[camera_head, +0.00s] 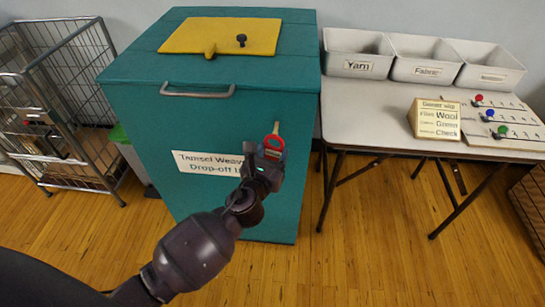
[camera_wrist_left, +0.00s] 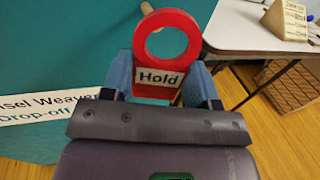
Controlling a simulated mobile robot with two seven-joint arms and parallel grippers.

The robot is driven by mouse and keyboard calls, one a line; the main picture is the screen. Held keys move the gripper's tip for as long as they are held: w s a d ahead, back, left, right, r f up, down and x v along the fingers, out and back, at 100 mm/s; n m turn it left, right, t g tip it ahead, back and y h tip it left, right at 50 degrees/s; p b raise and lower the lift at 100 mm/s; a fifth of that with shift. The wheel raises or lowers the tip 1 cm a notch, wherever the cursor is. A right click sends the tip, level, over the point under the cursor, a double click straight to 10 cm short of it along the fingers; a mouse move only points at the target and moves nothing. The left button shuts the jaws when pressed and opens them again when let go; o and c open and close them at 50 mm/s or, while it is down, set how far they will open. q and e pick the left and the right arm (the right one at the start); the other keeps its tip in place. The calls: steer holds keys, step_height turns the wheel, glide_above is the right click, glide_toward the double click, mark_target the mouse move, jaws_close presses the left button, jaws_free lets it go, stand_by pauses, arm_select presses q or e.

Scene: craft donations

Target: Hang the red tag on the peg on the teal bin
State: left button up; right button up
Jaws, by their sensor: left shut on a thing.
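The red tag (camera_head: 271,153) has a round ring on top and a white label reading "Hold", clear in the left wrist view (camera_wrist_left: 158,92). My left gripper (camera_head: 268,160) is shut on the tag's lower part, its blue fingers (camera_wrist_left: 158,88) on either side. The ring points up, in front of the teal bin (camera_head: 130,110). A light wooden peg (camera_head: 277,127) on the bin's front shows just above the ring. It also shows at the ring's top edge in the left wrist view (camera_wrist_left: 146,8). No peg shows through the ring's hole. My right gripper is out of view.
The bin has a grey handle (camera_head: 193,93), a white drop-off sign (camera_head: 205,163) and a yellow lid plate (camera_head: 220,36). A table (camera_head: 370,115) with three bins and a sign block (camera_head: 435,119) stands right. A wire cart (camera_head: 60,100) stands left.

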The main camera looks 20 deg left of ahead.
arm_select(q)
steer(key=shift+w+a+f+b, duration=0.1)
steer(key=shift+w+a+b, duration=0.15)
steer(key=shift+w, duration=0.55)
steer(key=shift+w+a+f+b, duration=0.15)
steer(key=shift+w+a, duration=0.1)
steer(key=shift+w, duration=0.5)
steer(key=shift+w+a, duration=0.25)
steer(key=shift+w, duration=0.75)
steer(key=shift+w+a+f+b, duration=0.15)
steer(key=shift+w+f+b, duration=0.15)
steer(key=shift+w, duration=0.15)
